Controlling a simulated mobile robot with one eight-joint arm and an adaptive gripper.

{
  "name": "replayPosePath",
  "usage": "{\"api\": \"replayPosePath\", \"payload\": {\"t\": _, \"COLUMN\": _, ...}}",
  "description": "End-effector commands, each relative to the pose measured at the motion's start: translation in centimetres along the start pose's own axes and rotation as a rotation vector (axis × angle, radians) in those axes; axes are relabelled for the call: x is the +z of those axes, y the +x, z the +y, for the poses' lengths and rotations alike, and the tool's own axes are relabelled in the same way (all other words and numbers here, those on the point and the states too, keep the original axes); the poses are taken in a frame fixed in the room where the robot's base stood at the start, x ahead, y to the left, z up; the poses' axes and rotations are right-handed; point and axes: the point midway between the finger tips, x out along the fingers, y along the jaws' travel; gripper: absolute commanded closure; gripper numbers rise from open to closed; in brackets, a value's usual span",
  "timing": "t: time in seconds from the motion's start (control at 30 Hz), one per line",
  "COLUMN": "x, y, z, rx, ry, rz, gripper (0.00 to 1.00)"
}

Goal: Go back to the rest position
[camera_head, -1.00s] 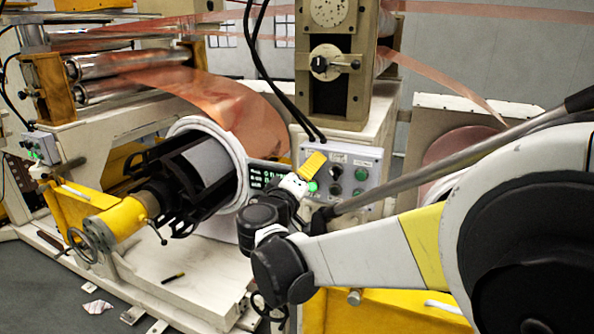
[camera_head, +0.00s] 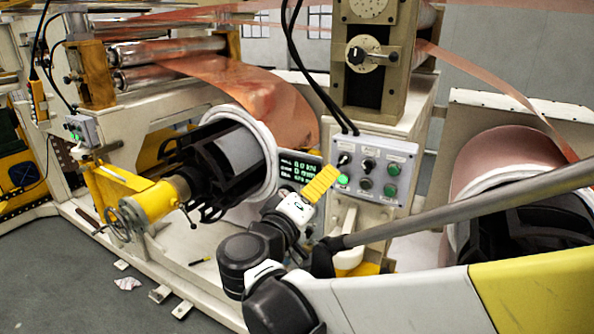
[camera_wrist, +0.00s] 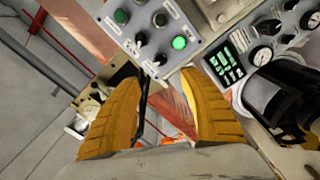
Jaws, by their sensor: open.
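My gripper (camera_head: 322,184) shows in the head view as a ribbed yellow finger just left of the grey control box, in front of the box's left edge and the dark display. In the wrist view my gripper (camera_wrist: 160,77) is open, its two yellow fingers spread apart with nothing held between them. The control box (camera_head: 373,148) has black switches and green buttons. In the wrist view the control box (camera_wrist: 128,28) lies beyond the fingertips, with one green button brightly lit. Contact between finger and box cannot be told from the head view.
The dark display (camera_head: 300,171) with green digits is close behind my gripper. A copper foil web (camera_head: 235,85) runs down to a white-rimmed roll (camera_head: 270,165) on the left. A yellow shaft with a handwheel (camera_head: 135,208) juts out.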

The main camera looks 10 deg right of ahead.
Motion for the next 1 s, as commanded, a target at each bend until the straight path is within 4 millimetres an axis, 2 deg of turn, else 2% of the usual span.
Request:
{"api": "replayPosePath", "payload": {"t": 0.17, "x": 0.1, "y": 0.1, "z": 0.0, "rx": -0.002, "ry": 0.0, "rz": -0.003, "gripper": 0.5}}
{"api": "replayPosePath", "payload": {"t": 0.27, "x": 1.9, "y": 0.6, "z": -0.5, "rx": -0.037, "ry": 0.001, "rz": -0.039, "gripper": 0.5}}
{"api": "replayPosePath", "payload": {"t": 0.37, "x": 6.9, "y": 1.4, "z": -1.9, "rx": -0.142, "ry": 0.014, "rz": -0.134, "gripper": 0.5}}
{"api": "replayPosePath", "payload": {"t": 0.47, "x": 14.2, "y": 1.1, "z": -4.4, "rx": -0.312, "ry": 0.058, "rz": -0.27, "gripper": 0.5}}
{"api": "replayPosePath", "payload": {"t": 0.5, "x": 17.1, "y": 0.4, "z": -5.6, "rx": -0.391, "ry": 0.09, "rz": -0.322, "gripper": 0.5}}
{"api": "replayPosePath", "payload": {"t": 0.6, "x": 23.2, "y": -2.4, "z": -8.7, "rx": -0.579, "ry": 0.197, "rz": -0.428, "gripper": 0.5}}
{"api": "replayPosePath", "payload": {"t": 0.7, "x": 27.0, "y": -5.8, "z": -11.4, "rx": -0.737, "ry": 0.328, "rz": -0.491, "gripper": 0.5}}
{"api": "replayPosePath", "payload": {"t": 0.83, "x": 29.1, "y": -9.4, "z": -13.9, "rx": -0.877, "ry": 0.49, "rz": -0.521, "gripper": 0.5}}
{"api": "replayPosePath", "payload": {"t": 1.0, "x": 29.4, "y": -11.6, "z": -15.1, "rx": -0.958, "ry": 0.612, "rz": -0.521, "gripper": 0.5}}
